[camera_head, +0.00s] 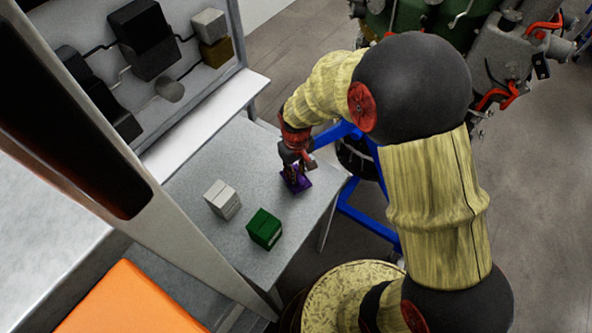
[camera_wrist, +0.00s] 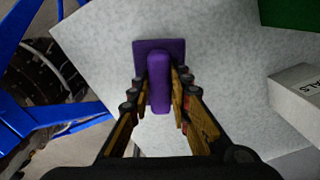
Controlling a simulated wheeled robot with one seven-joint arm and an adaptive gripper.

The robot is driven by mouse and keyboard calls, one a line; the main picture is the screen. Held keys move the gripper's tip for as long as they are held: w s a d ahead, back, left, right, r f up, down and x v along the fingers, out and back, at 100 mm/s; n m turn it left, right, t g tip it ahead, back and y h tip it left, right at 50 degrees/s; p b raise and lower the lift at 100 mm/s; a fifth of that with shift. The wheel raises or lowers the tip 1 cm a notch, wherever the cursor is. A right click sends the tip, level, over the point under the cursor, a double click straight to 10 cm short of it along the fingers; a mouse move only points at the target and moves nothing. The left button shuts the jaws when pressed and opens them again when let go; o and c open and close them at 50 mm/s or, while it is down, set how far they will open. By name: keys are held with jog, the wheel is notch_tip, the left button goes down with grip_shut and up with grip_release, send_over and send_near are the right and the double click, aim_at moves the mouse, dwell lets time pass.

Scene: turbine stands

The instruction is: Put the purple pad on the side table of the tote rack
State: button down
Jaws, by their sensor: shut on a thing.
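The purple pad (camera_head: 297,181) is at the right part of the grey side table (camera_head: 262,158), near its edge. In the wrist view the pad (camera_wrist: 159,60) shows a flat square plate with a raised rounded handle. My gripper (camera_head: 293,165) is over the pad, its two fingers (camera_wrist: 160,90) on either side of the handle and shut on it. The pad appears on or just above the table surface (camera_wrist: 215,60); I cannot tell whether it touches.
A white box (camera_head: 222,199) and a green box (camera_head: 264,229) stand on the table left of the pad. An orange surface (camera_head: 120,300) is at lower left. A blue frame (camera_head: 365,222) stands right of the table.

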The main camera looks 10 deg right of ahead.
jog(key=shift+f+b, duration=0.35)
jog(key=shift+f, duration=0.55)
jog(key=shift+f, duration=0.3)
jog(key=c, duration=1.6)
grip_release()
jog(key=shift+o, duration=1)
jog(key=shift+r+p, duration=2.2)
jog(key=shift+r, duration=1.35)
